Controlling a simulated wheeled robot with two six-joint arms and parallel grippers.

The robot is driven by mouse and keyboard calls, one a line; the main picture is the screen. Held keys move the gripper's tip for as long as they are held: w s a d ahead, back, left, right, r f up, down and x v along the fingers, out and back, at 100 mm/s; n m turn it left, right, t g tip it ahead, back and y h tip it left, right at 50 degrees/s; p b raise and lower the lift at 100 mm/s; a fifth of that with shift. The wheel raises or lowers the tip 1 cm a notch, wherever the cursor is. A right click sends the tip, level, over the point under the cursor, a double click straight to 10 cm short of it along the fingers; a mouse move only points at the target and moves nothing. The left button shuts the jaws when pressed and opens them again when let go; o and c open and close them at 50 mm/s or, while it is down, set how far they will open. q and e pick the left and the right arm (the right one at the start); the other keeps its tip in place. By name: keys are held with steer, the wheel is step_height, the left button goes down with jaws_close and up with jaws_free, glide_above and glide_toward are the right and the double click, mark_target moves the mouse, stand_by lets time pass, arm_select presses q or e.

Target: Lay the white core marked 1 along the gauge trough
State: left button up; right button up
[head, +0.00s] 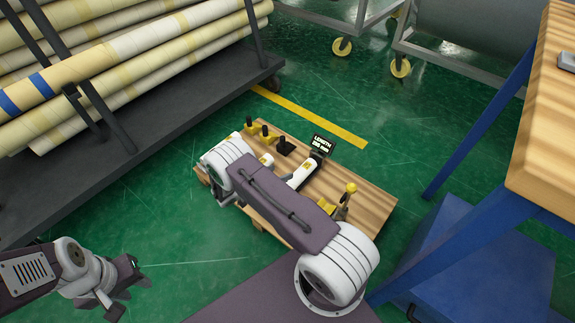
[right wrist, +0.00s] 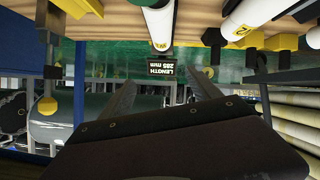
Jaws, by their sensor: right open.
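The white core marked 1 (right wrist: 157,24) shows its yellow label in the right wrist view, upside down, with its end toward the length display (right wrist: 160,70). In the head view a white core (head: 304,172) lies near the display (head: 321,144), which reads about 285 mm. My arm hides part of it, and I cannot tell how it rests in the gauge trough, whose shape is hidden. My right gripper (right wrist: 164,85) is open and empty, its fingers apart below the core's labelled end in the picture. My left gripper (head: 132,292) is open and empty over the floor.
A white core marked 2 (right wrist: 238,22) lies beside core 1. Yellow and black upright pieces (head: 267,131) stand at the back of the low wooden table (head: 372,192). A yellow-knobbed post (head: 350,188) stands right. A rack of wrapped rolls (head: 120,50) fills the left.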

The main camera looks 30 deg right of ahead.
arm_select(q)
steer(key=shift+r, duration=0.3)
arm_select(e)
steer(key=s+a+r+n+y, duration=0.6)
steer(key=s+a+r, duration=0.1)
steer(key=s+r, duration=0.2)
steer(key=s+a+r+n+g+y, duration=0.1)
steer(key=s+a+r+n+y, duration=0.5)
steer(key=s+r, duration=0.3)
steer(key=shift+s+a+y, duration=0.3)
steer(key=shift+s+a, duration=0.3)
steer(key=shift+a, duration=0.25)
steer(key=shift+r, duration=0.1)
